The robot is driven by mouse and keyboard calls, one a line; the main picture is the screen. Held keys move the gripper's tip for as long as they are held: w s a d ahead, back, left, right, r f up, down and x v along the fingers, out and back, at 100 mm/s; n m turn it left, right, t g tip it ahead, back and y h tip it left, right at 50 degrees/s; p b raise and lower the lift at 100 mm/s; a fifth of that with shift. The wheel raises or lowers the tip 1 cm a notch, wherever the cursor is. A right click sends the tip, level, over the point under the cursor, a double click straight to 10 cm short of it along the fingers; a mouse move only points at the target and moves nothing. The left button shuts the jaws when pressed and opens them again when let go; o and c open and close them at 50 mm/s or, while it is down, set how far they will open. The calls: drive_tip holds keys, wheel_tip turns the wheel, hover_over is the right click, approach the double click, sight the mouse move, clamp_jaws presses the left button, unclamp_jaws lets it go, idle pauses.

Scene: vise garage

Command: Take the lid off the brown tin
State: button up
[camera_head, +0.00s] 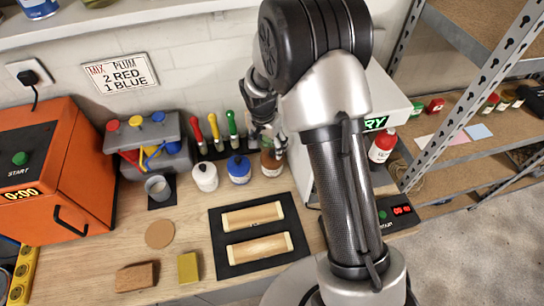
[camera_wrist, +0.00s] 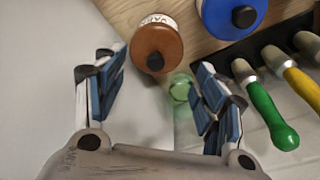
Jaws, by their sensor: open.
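The brown tin (camera_head: 271,163) stands on the workbench at the back, right of a blue tin, partly hidden by my gripper in the head view. In the wrist view the brown tin's white label (camera_wrist: 158,20) shows beyond its brown lid (camera_wrist: 158,42), which sits on it with a black knob. My gripper (camera_wrist: 157,78) is open, with one finger on each side and nothing between them. The lid lies just beyond the fingertips, apart from them. My gripper also shows above the tin in the head view (camera_head: 264,125).
The blue tin (camera_head: 238,169) and a white tin (camera_head: 205,176) stand to the left. Brushes with red, yellow and green handles (camera_head: 233,126) stand behind them. A grey machine (camera_head: 397,105) is close on the right. A black mat (camera_head: 228,268) with two wooden pieces lies in front.

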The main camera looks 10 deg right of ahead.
sight(272, 153)
drive_tip(key=f, duration=0.2)
drive_tip(key=d+f, duration=0.1)
drive_tip(key=f, duration=0.1)
drive_tip(key=shift+f+b, duration=0.3)
drive_tip(key=shift+b, duration=0.05)
drive_tip(key=shift+w+d+f, duration=0.1)
drive_tip(key=shift+w+f, duration=0.05)
drive_tip(key=shift+f, duration=0.25)
drive_tip(key=shift+r, duration=0.1)
drive_tip(key=shift+c, duration=0.3)
drive_tip(key=c, duration=1.1)
drive_tip(key=shift+s, duration=0.2)
drive_tip(key=shift+c, duration=0.2)
